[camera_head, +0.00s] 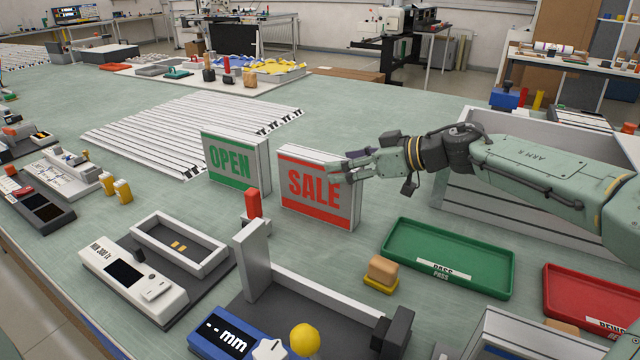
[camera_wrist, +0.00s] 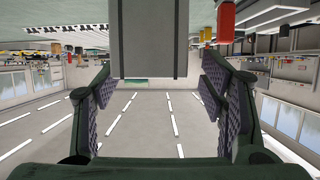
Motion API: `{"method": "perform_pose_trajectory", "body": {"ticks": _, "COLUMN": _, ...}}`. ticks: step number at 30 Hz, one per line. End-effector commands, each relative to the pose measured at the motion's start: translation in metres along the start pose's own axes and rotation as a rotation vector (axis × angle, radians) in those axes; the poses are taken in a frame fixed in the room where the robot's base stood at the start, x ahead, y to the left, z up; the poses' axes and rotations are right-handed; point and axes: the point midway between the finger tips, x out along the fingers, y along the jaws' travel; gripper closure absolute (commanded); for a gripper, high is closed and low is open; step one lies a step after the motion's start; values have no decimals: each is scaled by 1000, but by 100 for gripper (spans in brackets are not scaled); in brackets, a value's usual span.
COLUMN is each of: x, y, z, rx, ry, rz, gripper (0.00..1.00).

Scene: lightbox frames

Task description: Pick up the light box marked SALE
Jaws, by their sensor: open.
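The SALE light box (camera_head: 316,188) stands upright on the green bench, with a white and red front. My gripper (camera_head: 352,165) is at its upper right end, and its fingers overlap that corner in the head view. In the wrist view a plain grey slab, apparently the end of this box (camera_wrist: 150,40), comes down from the top between the two open fingers of my gripper (camera_wrist: 157,88). Gaps show on both sides of the slab. I cannot tell how deep the fingers reach around it.
A green OPEN light box (camera_head: 232,162) stands close to the left. A red-topped post (camera_head: 253,204) and a grey measuring fixture (camera_head: 325,300) are in front. A green PASS tray (camera_head: 440,278) lies to the right, with a large grey crate (camera_head: 475,213) behind it.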

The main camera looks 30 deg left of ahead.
Motion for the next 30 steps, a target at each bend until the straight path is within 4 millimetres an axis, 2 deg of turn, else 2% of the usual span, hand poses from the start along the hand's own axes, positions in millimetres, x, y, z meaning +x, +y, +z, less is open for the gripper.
{"method": "perform_pose_trajectory", "body": {"ticks": 7, "x": 30, "y": 5, "z": -8, "rx": -1, "ry": 1, "rz": -4, "gripper": 35}}
{"method": "perform_pose_trajectory", "body": {"ticks": 13, "x": 52, "y": 6, "z": -4, "rx": 0, "ry": 1, "rz": 0, "gripper": 35}}
{"method": "perform_pose_trajectory", "body": {"ticks": 20, "x": 53, "y": 7, "z": -3, "rx": -1, "ry": 1, "rz": 2, "gripper": 35}}
{"method": "perform_pose_trajectory", "body": {"ticks": 30, "x": 53, "y": 7, "z": -3, "rx": -1, "ry": 1, "rz": 2, "gripper": 56}}
